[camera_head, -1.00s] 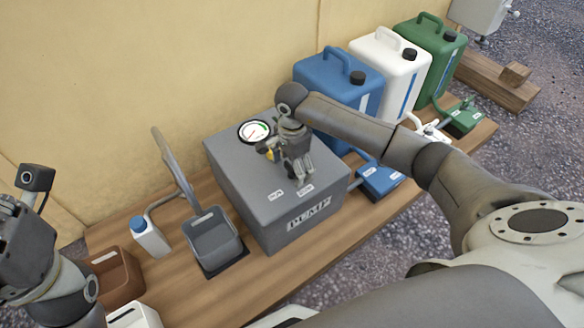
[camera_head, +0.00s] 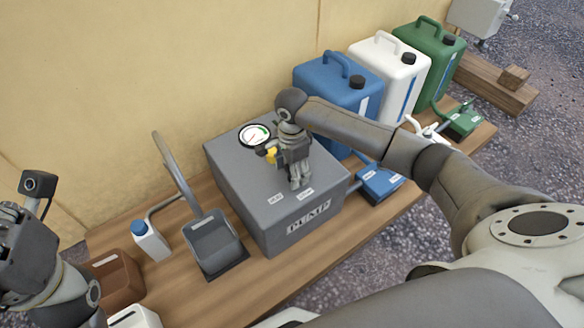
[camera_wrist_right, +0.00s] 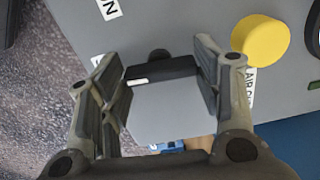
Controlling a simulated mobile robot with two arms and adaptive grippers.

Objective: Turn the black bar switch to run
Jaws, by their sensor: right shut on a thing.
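The grey pump box (camera_head: 225,165) stands on the wooden table, with two small white labels on its top near the front edge. My right gripper (camera_head: 300,183) points down over the box top and hides the switch in the head view. In the right wrist view the black bar switch (camera_wrist_right: 162,70) lies between the two fingers of my right gripper (camera_wrist_right: 160,78), which is shut on it. The bar has a white mark near its left end. The run label (camera_wrist_right: 108,8) is partly cut off at the top. My left gripper (camera_head: 28,245) is at the left edge, fingers unclear.
A yellow button (camera_wrist_right: 261,40) sits close to my right gripper. A round gauge (camera_head: 254,135) is behind it. Blue (camera_head: 335,85), white (camera_head: 385,70) and green (camera_head: 430,50) canisters stand at the back right. A grey tray (camera_head: 215,240) and white bottle (camera_head: 150,240) are left.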

